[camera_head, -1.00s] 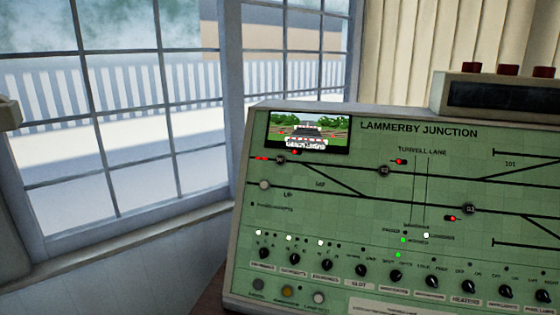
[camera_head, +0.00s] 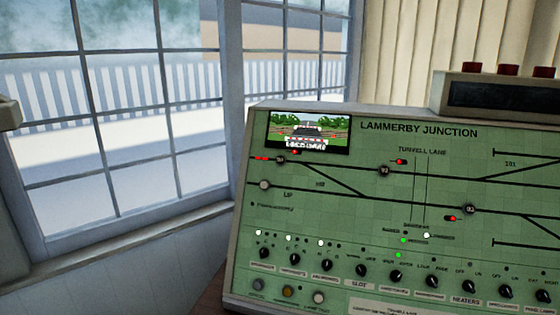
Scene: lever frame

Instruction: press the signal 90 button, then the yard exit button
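The green signal panel (camera_head: 330,215) headed "LAMMERBY JUNCTION" fills the right half of the head view, tilted back. Its track diagram carries round dark buttons: one at the left (camera_head: 280,160), one at upper middle (camera_head: 384,170), and one at lower right (camera_head: 470,210). A pale round button (camera_head: 264,185) sits at the diagram's left end. Their labels are too small to read surely, so I cannot tell which is signal 90 or yard exit. Neither of my grippers is in view.
A small screen (camera_head: 308,131) is set in the panel's top left. Several black knobs and a few coloured round buttons (camera_head: 288,291) line its lower part. A grey box (camera_head: 500,93) with red buttons stands on top at right. Windows (camera_head: 130,110) are at left.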

